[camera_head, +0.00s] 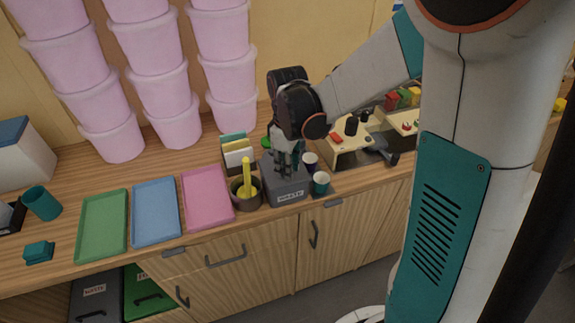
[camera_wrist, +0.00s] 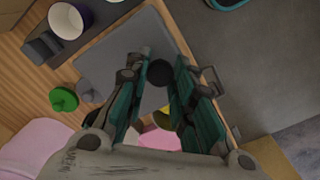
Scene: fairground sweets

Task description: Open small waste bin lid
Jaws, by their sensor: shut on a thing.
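The small waste bin (camera_head: 287,193) is a grey box labelled WASTE on the wooden counter. My gripper (camera_head: 287,168) points down onto the top of it. In the wrist view the bin's flat grey lid (camera_wrist: 118,58) lies under my gripper (camera_wrist: 163,62). A round black knob (camera_wrist: 160,73) on the lid sits between the two teal fingers, which are shut on it. The lid looks to be on the bin; I cannot tell whether there is a gap under it. In the head view my fingers hide the knob.
A dark pot with a yellow handle (camera_head: 246,180) stands close left of the bin. Paper cups (camera_head: 321,183) stand close on its right. Pink (camera_head: 208,197), blue (camera_head: 156,212) and green trays (camera_head: 103,225) lie left. Stacked pink tubs (camera_head: 226,62) stand behind.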

